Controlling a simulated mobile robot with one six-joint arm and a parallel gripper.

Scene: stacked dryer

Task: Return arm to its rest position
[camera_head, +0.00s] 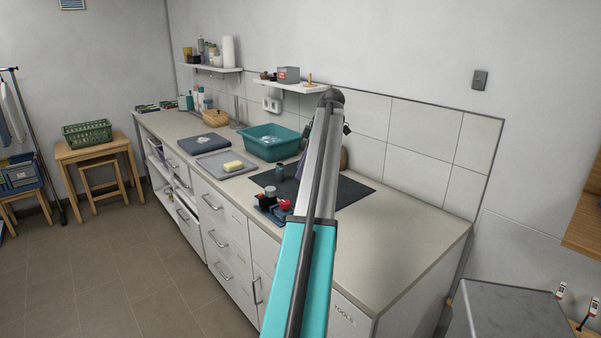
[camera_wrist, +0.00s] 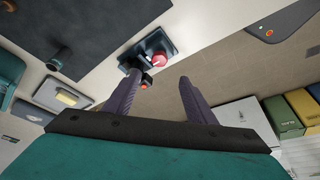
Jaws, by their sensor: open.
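My gripper (camera_wrist: 160,77) shows in the wrist view with its two purple fingers apart and nothing between them. Beyond the fingertips, at the counter's edge, is a small dark blue holder (camera_wrist: 146,48) with a red round-topped item (camera_wrist: 159,61). In the head view my arm rises up the middle and bends at a dark joint above the counter (camera_head: 393,237). A purple bit of my gripper shows just left of the arm there; the rest is mostly hidden behind it. The blue holder (camera_head: 268,212) is at the counter's front edge, left of the arm.
Wall shelves (camera_head: 290,86) hang behind. A grey box (camera_head: 508,315) stands front right. The floor (camera_head: 130,270) at left is clear.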

